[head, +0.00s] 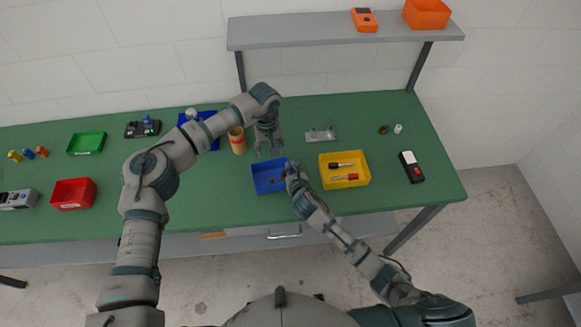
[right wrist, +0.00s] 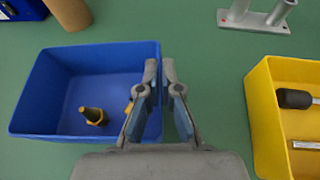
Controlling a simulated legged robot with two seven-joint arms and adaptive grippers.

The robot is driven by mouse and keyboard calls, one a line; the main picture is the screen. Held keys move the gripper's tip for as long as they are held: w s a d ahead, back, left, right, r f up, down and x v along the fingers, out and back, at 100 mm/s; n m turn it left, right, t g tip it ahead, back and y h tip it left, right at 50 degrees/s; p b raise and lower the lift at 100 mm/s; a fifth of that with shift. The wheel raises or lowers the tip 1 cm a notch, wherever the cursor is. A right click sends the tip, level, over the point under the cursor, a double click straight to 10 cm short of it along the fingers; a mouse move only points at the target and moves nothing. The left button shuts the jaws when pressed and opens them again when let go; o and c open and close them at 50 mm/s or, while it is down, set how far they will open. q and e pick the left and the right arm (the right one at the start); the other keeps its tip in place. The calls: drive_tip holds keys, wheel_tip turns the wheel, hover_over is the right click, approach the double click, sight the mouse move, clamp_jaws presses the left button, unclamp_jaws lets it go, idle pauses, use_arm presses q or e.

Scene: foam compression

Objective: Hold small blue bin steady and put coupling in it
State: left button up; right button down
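The small blue bin (head: 262,188) stands on the green table in front of me; it also fills the left of the right wrist view (right wrist: 50,95). My right gripper (head: 293,168) is at the bin's right wall, one finger inside and one outside, closed on that wall (right wrist: 160,70). My left gripper (head: 269,152) points down just behind the bin, its fingers apart with nothing visible between them. A black and yellow piece (right wrist: 95,116) stands in the bin. A second yellowish piece (right wrist: 128,108) there is partly hidden by a finger. I cannot tell whether either is the coupling.
A yellow bin (head: 345,183) with tools stands to the right. A grey metal part (head: 320,134) lies behind. A brown cylinder (head: 237,141) and a larger blue bin (head: 208,143) stand left. A dark ring (head: 383,129) and white piece (head: 398,128) lie at the back right.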

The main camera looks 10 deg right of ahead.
drive_tip(key=c, duration=1.2)
unclamp_jaws()
drive_tip(key=shift+c, duration=0.2)
drive_tip(key=v, duration=1.2)
drive_tip(key=shift+f, duration=0.25)
